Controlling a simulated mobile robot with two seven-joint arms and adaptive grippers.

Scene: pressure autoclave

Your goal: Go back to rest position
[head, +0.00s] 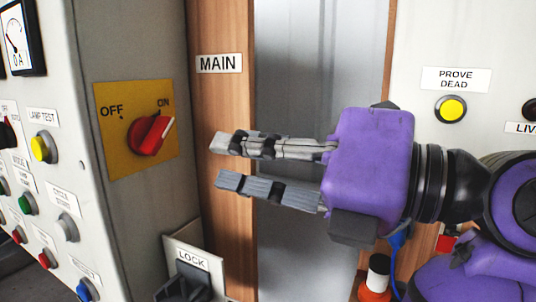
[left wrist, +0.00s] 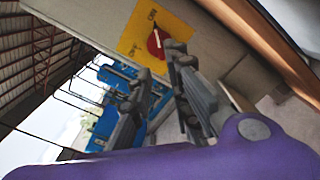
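My left gripper (head: 222,162) is in the middle of the head view, with its purple body to the right and its two grey fingers pointing left. The fingers are apart with nothing between them. A red rotary switch (head: 150,136) sits on a yellow plate (head: 115,160) to the left of the fingertips. Its white mark points up and right, towards ON. The fingertips are apart from the switch in the picture. In the left wrist view the switch (left wrist: 156,43) shows beyond the fingers. My right gripper is not in view.
A control panel with several buttons, such as the yellow lamp test button (head: 43,147), stands at the left. A lock fitting (head: 190,270) is below the gripper. A MAIN label (head: 219,64) is above it. A yellow PROVE DEAD button (head: 452,109) is at the right.

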